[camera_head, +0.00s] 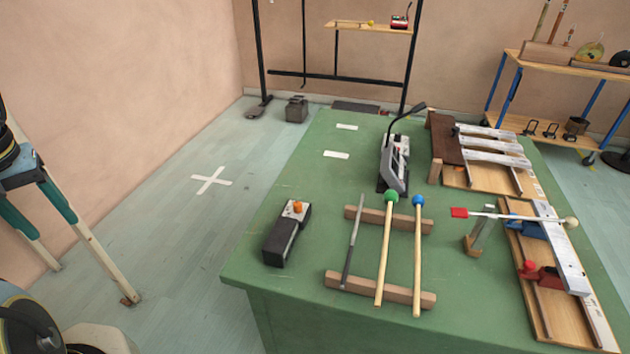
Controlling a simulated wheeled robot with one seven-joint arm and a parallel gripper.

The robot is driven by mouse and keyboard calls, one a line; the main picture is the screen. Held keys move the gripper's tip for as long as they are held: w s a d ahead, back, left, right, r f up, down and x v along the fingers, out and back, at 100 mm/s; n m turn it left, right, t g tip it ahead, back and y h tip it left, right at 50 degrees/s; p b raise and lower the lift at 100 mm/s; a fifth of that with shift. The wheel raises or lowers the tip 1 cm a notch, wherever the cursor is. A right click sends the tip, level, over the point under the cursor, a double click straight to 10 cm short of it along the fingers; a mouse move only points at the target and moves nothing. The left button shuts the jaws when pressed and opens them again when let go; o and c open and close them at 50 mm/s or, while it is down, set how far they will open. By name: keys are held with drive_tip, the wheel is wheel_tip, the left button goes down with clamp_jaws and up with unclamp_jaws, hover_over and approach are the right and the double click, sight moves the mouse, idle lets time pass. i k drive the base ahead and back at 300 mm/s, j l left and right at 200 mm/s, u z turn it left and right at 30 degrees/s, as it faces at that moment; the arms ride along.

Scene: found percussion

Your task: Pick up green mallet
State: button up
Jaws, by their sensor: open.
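The green mallet has a round green head (391,196) and a pale wooden handle (384,255). It lies across two brown wooden bars, the far bar (362,214) and the near bar (345,281), on the green table (305,310). Its head points away from me, and its handle end reaches the near bar. A blue-headed mallet (418,255) lies just to its right on the same bars. A thin grey rod (351,245) lies to its left. Nothing covers the green mallet. My gripper is not in view.
A black box with an orange knob (284,240) stands left of the bars. A grey device with a bent black neck (394,165) stands behind them. A stand holding a red-tipped beater (485,214) and boards with metal bars (560,250) are at right. Open floor lies left.

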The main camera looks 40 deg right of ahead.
sight(391, 197)
drive_tip(key=k+l, duration=0.5)
drive_tip(key=k+l+u, duration=0.1)
drive_tip(key=k+l, duration=0.4)
drive_tip(key=k, duration=0.15)
